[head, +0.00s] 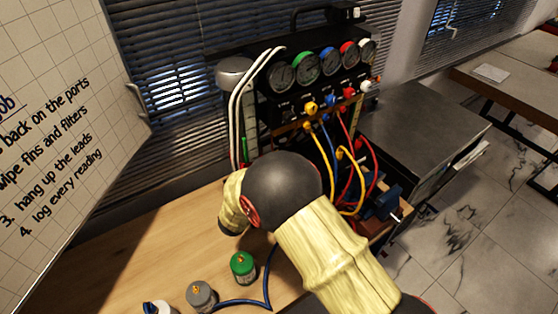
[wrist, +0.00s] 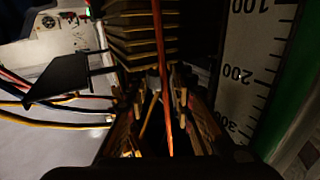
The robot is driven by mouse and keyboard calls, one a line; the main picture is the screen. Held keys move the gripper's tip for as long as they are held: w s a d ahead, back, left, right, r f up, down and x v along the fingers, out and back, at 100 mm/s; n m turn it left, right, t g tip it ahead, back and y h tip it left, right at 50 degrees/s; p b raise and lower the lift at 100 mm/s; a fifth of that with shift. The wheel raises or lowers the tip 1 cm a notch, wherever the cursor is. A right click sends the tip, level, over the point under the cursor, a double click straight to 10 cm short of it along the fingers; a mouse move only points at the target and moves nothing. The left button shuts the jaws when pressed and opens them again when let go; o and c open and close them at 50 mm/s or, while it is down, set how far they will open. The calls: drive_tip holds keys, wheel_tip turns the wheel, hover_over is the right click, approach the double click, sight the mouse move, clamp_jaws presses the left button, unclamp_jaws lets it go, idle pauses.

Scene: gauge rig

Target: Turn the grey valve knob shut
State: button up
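The gauge rig (head: 300,88) stands at the back of the bench, with a row of dials and coloured knobs below them. Yellow, blue, red and white knobs show; I cannot clearly pick out a grey one there. My arm's dark joint and pale sleeve cover the front of the rig's base, and my gripper is hidden in the head view. In the wrist view my gripper (wrist: 160,112) points into a dark, narrow space beside stacked fins (wrist: 130,38). A small grey part (wrist: 153,82) shows between the fingers. Whether they touch it is unclear.
Yellow, blue and red hoses (head: 343,155) hang before the rig. A grey canister (head: 201,295) and a green canister (head: 243,266) stand at the bench front. A marked scale (wrist: 240,75) is close on the right in the wrist view.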

drive_tip(key=shift+o, duration=1.3)
drive_tip(key=shift+d, duration=0.1)
drive_tip(key=shift+f+y, duration=0.1)
drive_tip(key=shift+y, duration=0.2)
